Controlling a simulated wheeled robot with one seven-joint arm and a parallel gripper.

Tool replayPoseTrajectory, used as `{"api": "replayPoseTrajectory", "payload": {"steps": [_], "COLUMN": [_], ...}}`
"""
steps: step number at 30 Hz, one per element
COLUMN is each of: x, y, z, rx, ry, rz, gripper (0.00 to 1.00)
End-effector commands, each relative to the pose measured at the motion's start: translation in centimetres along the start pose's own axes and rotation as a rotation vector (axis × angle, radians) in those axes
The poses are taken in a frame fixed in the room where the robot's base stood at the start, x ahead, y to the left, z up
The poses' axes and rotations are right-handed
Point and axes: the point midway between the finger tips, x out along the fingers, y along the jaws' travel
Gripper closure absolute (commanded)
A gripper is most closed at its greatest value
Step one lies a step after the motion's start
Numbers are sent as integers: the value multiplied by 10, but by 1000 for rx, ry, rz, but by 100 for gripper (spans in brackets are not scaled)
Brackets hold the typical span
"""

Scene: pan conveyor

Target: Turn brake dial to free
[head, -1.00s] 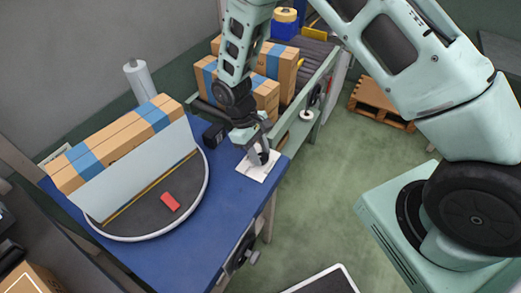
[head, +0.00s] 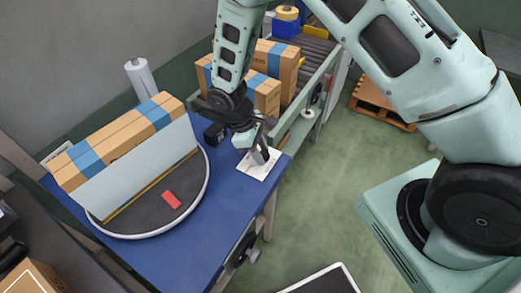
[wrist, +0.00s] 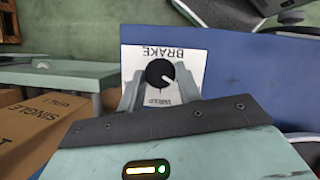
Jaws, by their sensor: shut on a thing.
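The brake dial (wrist: 160,73) is a round black knob with a white pointer mark. It sits on a white plate (wrist: 190,60) that reads BRAKE and WRAP, upside down in the wrist view. The pointer is toward the lower right there. My gripper (wrist: 160,80) has one grey finger on each side of the dial and is shut on it. In the head view my gripper (head: 262,157) is down at the white plate (head: 258,167) on the blue table's corner. The fingers hide the dial there.
A round turntable (head: 150,229) on the blue table (head: 195,248) carries a white panel, a red piece (head: 171,200) and taped boxes (head: 125,140). More boxes (head: 266,92) stand on the conveyor behind my gripper. Open green floor lies to the right.

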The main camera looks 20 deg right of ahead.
Motion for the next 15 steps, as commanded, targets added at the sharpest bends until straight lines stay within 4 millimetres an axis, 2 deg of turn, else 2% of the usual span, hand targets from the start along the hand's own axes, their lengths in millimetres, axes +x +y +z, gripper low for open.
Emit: {"api": "replayPoseTrajectory", "payload": {"steps": [3,4,6,15], "x": [-1,-1,-1,-1], "y": [1,1,1,0], "z": [0,0,0,0], "rx": [-1,-1,0,1], "ry": [2,2,2,1], "rz": [2,2,1,0], "gripper": [89,60,45,45]}}
